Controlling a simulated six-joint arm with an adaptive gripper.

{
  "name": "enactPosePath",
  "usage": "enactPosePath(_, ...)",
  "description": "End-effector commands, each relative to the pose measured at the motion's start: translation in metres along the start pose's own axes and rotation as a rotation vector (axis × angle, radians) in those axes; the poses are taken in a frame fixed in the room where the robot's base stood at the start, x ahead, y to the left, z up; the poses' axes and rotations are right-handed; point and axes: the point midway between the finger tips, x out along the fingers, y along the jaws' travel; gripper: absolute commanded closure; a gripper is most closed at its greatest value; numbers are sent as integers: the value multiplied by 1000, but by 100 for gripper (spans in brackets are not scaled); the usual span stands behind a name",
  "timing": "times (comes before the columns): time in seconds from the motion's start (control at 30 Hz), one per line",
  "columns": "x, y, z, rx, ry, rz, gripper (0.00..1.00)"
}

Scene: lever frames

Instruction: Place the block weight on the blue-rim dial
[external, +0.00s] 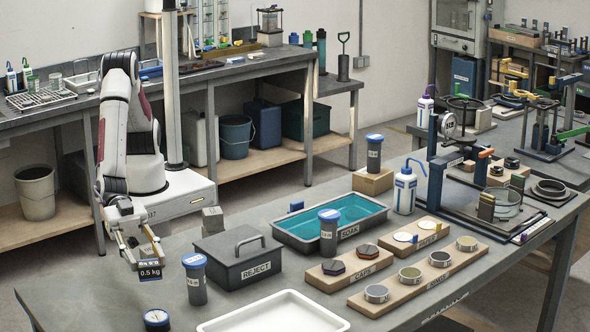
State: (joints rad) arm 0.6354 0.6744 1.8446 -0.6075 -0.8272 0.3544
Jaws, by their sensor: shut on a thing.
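My gripper (147,260) hangs at the left end of the front bench, pointing down. It is shut on the block weight (150,275), a small dark block with a "0.5 kg" label. The weight appears held above the bench top, behind the blue-rim dial. The blue-rim dial (157,319) lies face up near the bottom edge of the view, with a dark face and a blue ring. Nothing rests on its face. A gap shows between the weight and the dial. The fingertips are small here and partly hidden around the block.
A blue-capped jar (195,279) stands right of the weight, close to the dark REJECT box (238,262). A grey cube (212,219) sits behind them. A white tray (272,314) lies right of the dial. Bare bench shows left of the dial.

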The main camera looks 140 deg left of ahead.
Motion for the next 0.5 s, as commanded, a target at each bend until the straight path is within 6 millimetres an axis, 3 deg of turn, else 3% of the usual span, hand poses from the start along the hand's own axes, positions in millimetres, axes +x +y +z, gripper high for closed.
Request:
enactPosePath(0.27, 1, 0, 0, -1, 3, 0, 100)
enactPosePath(0.5, 5, 0, 22, 1, 1, 0, 100)
